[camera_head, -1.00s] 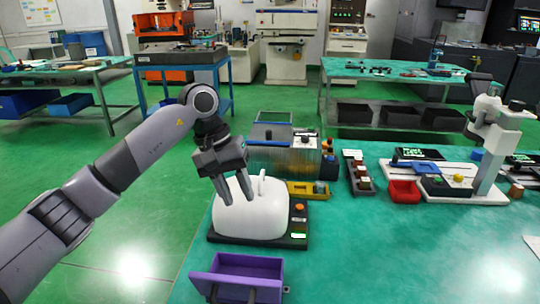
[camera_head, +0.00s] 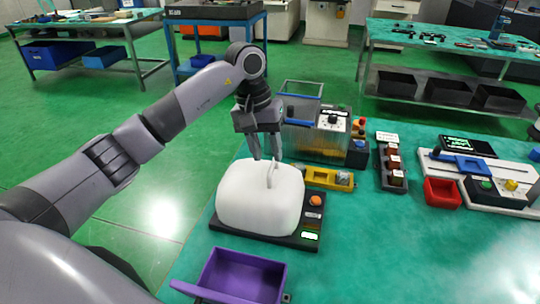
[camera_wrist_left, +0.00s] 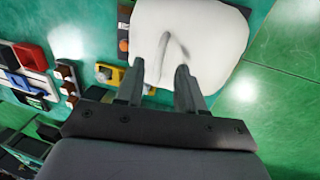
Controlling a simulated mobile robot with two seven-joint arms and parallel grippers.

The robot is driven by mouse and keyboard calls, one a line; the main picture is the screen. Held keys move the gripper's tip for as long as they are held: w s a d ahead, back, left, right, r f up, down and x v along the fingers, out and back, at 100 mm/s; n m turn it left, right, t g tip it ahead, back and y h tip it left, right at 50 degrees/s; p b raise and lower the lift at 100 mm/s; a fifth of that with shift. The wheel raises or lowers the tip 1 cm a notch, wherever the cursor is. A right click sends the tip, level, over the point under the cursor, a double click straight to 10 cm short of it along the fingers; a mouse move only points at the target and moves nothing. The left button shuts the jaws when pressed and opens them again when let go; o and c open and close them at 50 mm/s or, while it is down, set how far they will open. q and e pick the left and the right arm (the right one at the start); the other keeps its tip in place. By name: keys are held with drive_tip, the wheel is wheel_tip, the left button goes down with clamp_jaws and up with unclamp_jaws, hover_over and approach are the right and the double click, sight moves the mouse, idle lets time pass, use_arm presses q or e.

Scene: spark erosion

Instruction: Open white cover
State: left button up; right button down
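The white cover (camera_head: 259,203) is a rounded white shell with a thin upright handle (camera_head: 271,174) on top. It sits shut on a dark base (camera_head: 306,237) with an orange button, at the left of the green table. My left gripper (camera_head: 265,158) points down just above and behind the handle. Its fingers are apart. In the left wrist view the fingertips (camera_wrist_left: 159,72) reach over the edge of the cover (camera_wrist_left: 205,35), with the handle (camera_wrist_left: 178,47) ahead between them. I cannot tell whether they touch it. My right gripper does not show.
A purple open drawer box (camera_head: 240,275) stands in front of the cover. A yellow tray (camera_head: 329,178), a clear tank (camera_head: 303,140) and a knobbed control box (camera_head: 334,121) are behind it. A red bin (camera_head: 442,193) stands at the right.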

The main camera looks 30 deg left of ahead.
sight(271, 167)
use_arm(q)
drive_tip(key=shift+w+d+f, duration=0.1)
drive_tip(key=shift+d+f, duration=0.05)
drive_tip(key=shift+f, duration=0.6)
drive_tip(key=shift+w+d+f, duration=0.1)
drive_tip(key=shift+d+f, duration=0.05)
drive_tip(key=shift+f, duration=0.6)
clamp_jaws()
drive_tip(key=shift+s+a+r, duration=0.1)
